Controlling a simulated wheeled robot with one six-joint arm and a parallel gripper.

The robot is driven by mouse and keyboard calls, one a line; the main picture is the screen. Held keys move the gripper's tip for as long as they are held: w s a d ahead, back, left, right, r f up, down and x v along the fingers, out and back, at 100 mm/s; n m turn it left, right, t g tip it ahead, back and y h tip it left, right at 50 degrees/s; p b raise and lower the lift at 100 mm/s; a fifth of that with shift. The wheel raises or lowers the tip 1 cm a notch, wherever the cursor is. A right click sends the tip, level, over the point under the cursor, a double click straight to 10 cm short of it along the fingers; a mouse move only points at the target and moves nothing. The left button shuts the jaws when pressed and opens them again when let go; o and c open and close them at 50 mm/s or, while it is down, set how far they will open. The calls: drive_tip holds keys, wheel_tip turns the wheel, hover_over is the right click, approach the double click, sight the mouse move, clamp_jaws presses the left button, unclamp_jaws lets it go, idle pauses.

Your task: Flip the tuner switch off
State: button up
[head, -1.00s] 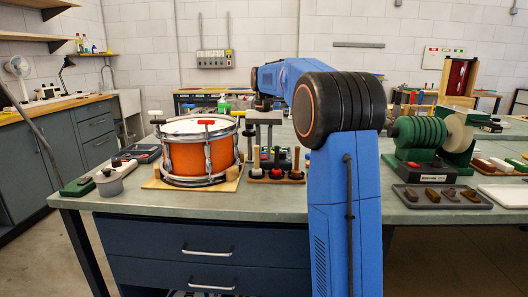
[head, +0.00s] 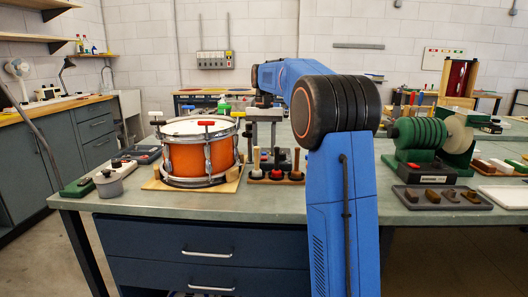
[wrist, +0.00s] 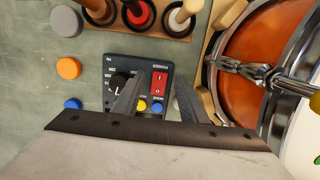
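The tuner is a dark box (wrist: 112,70) with a black dial, a yellow and a blue button, and a red rocker switch (wrist: 159,82) under the word POWER. It lies on the bench beside the orange drum (wrist: 262,45). I cannot tell which way the rocker is tipped. My gripper (wrist: 158,80) is over the tuner in the wrist view, its two fingers apart and nothing between them. One finger is left of the switch, over the panel; the other is to its right. In the head view the tuner is largely hidden behind the handle rack (head: 276,177).
The handle rack also borders the tuner in the wrist view (wrist: 150,30). Grey, orange and blue round pieces (wrist: 68,68) stand to its left. In the head view the drum (head: 200,155) stands left of the rack. A green machine (head: 425,140) and a tray (head: 440,205) are at right.

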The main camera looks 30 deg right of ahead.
sight(264, 157)
wheel_tip(264, 157, up, 11)
drive_tip(key=w, duration=0.1)
drive_tip(key=shift+d+f, duration=0.15)
drive_tip(key=shift+d, duration=0.25)
idle(0.3)
